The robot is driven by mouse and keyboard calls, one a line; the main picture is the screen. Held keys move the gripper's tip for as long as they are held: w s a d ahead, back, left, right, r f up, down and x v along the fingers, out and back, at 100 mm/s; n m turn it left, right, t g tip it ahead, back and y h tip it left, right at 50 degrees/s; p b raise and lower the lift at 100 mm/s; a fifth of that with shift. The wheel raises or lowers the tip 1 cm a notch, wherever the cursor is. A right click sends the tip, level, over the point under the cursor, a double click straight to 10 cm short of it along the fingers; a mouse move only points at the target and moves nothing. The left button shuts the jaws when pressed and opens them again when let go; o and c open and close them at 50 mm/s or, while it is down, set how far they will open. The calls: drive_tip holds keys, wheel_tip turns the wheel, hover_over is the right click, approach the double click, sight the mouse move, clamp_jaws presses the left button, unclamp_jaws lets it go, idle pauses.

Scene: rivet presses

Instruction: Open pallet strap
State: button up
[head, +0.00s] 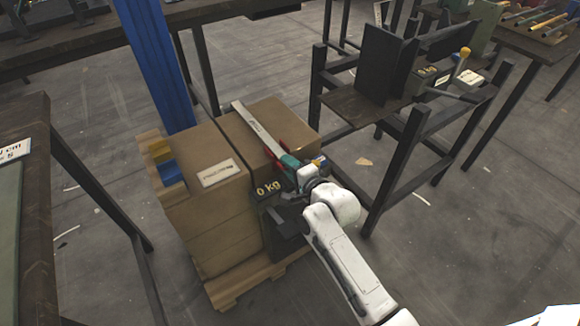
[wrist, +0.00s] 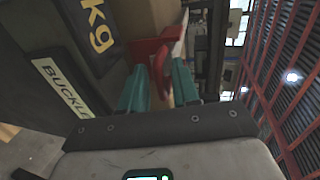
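The pallet strap (head: 256,128) is a pale band lying across the top of a cardboard box. A red buckle (head: 273,151) sits at its near end, by the box edge, and shows larger in the wrist view (wrist: 148,48). A curved red lever (wrist: 160,70) hangs from it toward me. My gripper (head: 290,161) has teal fingers (wrist: 159,88), which are apart, with the lever's end reaching between their tips. I cannot tell whether either finger touches it. My gripper hides part of the buckle in the head view.
Stacked cardboard boxes (head: 205,215) stand on a wooden pallet (head: 232,292). A dark plate with a "BUCKLE" label (wrist: 62,88) is beside my fingers. A blue post (head: 155,60) rises behind the boxes. A dark-legged table (head: 345,105) stands right; another bench (head: 25,200) stands left.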

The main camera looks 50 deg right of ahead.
clamp_jaws()
idle(0.4)
